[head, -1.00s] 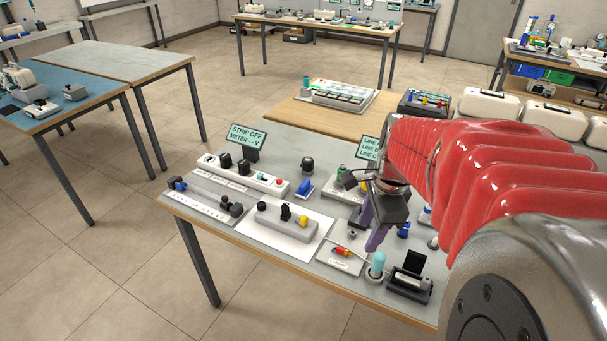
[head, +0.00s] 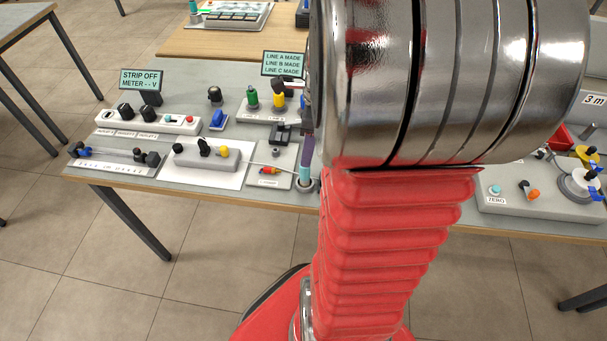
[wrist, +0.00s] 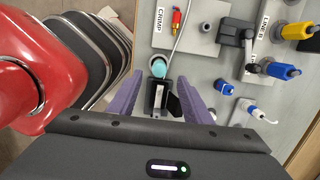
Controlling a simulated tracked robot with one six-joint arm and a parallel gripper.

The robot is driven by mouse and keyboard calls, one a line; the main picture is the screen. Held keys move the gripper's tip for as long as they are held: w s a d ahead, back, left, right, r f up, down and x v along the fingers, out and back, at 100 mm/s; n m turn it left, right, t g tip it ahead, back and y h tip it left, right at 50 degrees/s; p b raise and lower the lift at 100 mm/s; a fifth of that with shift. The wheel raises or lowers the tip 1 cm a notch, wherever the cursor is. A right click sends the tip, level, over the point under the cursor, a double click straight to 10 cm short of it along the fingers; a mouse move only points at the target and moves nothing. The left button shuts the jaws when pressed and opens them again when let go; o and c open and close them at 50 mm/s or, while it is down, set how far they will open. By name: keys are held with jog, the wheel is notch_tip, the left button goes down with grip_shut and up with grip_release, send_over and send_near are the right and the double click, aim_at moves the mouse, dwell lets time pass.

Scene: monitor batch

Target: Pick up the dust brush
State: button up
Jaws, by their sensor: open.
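A teal, round-topped upright piece (wrist: 158,68), likely the dust brush's handle, stands in a small round grey holder near the table's front edge. It also shows in the head view (head: 305,173), at the left edge of my arm. Its bristles are hidden. My gripper (wrist: 154,74) is open, with purple fingers on either side of the teal piece, seen from above. I see no contact. In the head view my arm hides most of the gripper.
A black device (wrist: 160,100) stands close by the teal piece, between the fingers in the wrist view. A plate marked CRIMP (wrist: 170,28) with a red-yellow tool and cable lies beside it. Blue connectors (wrist: 225,88) stand right. A grey switch box (head: 207,156) stands left.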

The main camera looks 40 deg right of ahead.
aim_at(304, 174)
jog(key=f, duration=0.6)
jog(key=shift+w+a, duration=0.25)
jog(key=shift+w, duration=0.05)
jog(key=shift+f, duration=0.1)
jog(key=shift+w+a+f, duration=0.1)
jog(key=shift+f, duration=1.15)
jog(key=shift+w+a+f, duration=0.1)
jog(key=shift+f, duration=1.15)
jog(key=shift+c, duration=0.2)
grip_shut()
jog(key=shift+r, duration=0.15)
notch_tip(304, 174, up, 10)
jog(key=shift+f, duration=0.1)
